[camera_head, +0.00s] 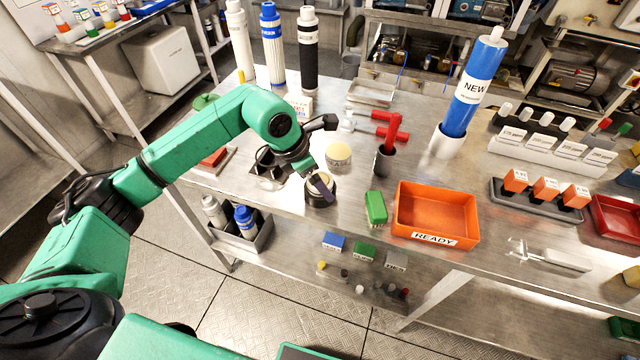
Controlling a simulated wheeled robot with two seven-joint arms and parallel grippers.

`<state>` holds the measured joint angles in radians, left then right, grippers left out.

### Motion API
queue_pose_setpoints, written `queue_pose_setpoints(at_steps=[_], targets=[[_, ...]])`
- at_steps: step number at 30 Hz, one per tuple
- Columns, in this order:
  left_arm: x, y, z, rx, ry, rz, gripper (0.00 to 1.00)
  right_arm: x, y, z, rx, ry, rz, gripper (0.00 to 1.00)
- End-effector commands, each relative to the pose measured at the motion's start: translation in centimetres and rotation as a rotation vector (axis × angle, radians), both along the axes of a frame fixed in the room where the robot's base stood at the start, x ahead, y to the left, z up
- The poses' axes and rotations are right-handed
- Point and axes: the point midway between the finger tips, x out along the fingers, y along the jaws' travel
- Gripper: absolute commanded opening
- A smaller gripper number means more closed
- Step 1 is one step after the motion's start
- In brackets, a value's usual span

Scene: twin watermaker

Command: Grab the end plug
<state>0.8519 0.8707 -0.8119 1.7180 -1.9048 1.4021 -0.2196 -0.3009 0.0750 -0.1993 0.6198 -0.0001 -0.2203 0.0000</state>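My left arm comes in from the left, and its gripper (318,183) points down at a round black piece with a pale top (320,194) near the table's front edge. A dark finger crosses the front of this piece and hides part of it. I cannot tell whether the finger touches it or whether the gripper is closed around it. A pale, labelled round piece (338,156) sits just behind it, apart from the gripper. No readable label marks either one as the end plug. My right gripper is not in view.
An orange READY tray (436,212) and a green block (375,207) lie to the right. A red-handled tool stands in a dark cup (384,163). A tall blue NEW cylinder (468,90) stands in a white holder. Tall filters (272,45) stand at the back left.

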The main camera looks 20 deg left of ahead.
Motion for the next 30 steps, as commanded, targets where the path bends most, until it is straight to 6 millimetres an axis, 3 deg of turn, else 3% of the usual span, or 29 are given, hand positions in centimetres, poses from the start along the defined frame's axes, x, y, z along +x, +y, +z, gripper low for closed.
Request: queue_pose_setpoints(at_steps=[1, 6, 8, 16, 20, 26, 30], targets=[[0.0, 0.0, 0.0, 0.000, 0.000, 0.000, 0.92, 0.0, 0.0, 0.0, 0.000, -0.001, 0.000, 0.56], [0.0, 0.0, 0.0, 0.000, 0.000, 0.000, 0.27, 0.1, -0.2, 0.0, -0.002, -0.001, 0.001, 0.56], [0.0, 0.0, 0.0, -0.001, -0.001, 0.000, 0.06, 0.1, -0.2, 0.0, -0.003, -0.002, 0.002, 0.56], [0.0, 0.0, 0.3, -0.002, -0.003, 0.000, 0.06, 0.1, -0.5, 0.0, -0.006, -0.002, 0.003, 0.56], [0.1, 0.0, 1.4, -0.002, -0.004, 0.001, 0.06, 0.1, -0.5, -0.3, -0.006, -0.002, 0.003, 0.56], [0.1, 0.0, 6.0, -0.003, -0.009, 0.000, 0.06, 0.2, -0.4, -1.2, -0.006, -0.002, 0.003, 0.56], [0.1, -0.1, 11.5, -0.004, -0.011, 0.000, 0.06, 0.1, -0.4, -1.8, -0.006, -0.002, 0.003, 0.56]])
